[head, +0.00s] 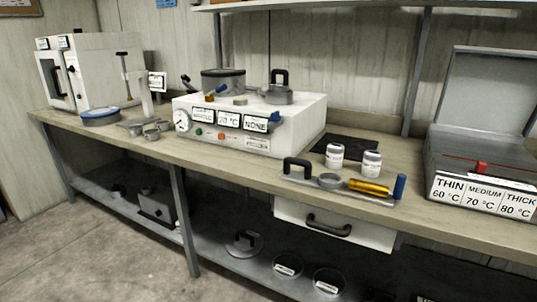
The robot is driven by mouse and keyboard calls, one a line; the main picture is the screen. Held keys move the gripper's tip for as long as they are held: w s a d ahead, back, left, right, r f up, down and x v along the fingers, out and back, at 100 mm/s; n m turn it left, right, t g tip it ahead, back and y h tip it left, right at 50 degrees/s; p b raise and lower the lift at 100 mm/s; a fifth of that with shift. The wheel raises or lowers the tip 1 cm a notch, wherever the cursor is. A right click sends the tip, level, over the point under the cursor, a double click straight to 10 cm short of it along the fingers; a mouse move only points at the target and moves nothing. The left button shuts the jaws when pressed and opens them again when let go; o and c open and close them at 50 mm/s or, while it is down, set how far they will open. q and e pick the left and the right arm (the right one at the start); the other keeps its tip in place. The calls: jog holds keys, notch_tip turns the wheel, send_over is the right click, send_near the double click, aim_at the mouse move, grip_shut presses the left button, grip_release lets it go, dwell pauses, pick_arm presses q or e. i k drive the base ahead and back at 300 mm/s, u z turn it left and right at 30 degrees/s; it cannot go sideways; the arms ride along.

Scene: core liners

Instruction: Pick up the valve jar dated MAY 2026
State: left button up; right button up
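Two small white jars with labels stand upright side by side on the bench, right of the middle in the head view: a left jar (334,156) and a right jar (371,163). Their label print is too small to read, so I cannot tell which one carries MAY 2026. They stand just behind a metal holder plate and in front of a dark mat. Neither of my grippers is in view.
The metal plate (340,184) has a black handle, a brass cylinder (368,187) and a blue knob. A white control box (250,122) stands left of the jars. A heating unit (482,190) with a raised lid stands right. A drawer (335,226) hangs below.

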aim_at(335, 154)
jog(key=u, duration=0.15)
jog(key=i, duration=1)
